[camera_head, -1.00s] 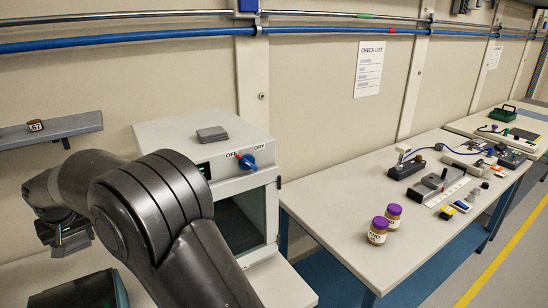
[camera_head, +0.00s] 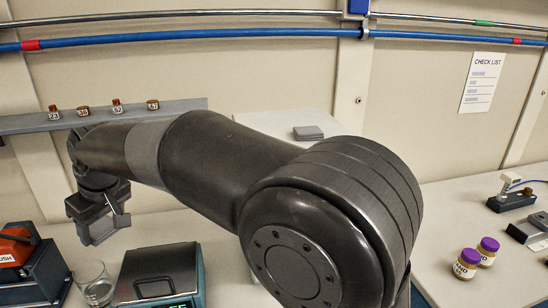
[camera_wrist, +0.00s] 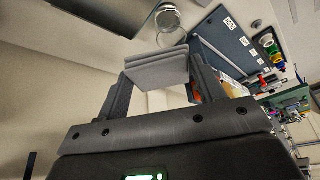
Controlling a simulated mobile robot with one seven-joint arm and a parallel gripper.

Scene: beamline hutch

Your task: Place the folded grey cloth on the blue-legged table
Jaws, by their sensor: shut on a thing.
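My gripper (camera_head: 99,218) hangs at the left in the head view, under the wall shelf and above the bench. In the wrist view its fingers are shut on a folded grey cloth (camera_wrist: 158,68), a flat layered pad held between the tips. In the head view the held cloth is hard to tell from the dark jaws. A similar grey folded pad (camera_head: 308,132) lies on top of the white cabinet, behind my arm.
Two purple-lidded jars (camera_head: 467,263) stand on the table, with dark instruments (camera_head: 511,202) farther back. Left of the jars the tabletop is clear. Below my gripper are a glass beaker (camera_head: 95,284), a scale (camera_head: 158,274) and a red-topped device (camera_head: 22,262). The shelf (camera_head: 180,107) holds several small bottles.

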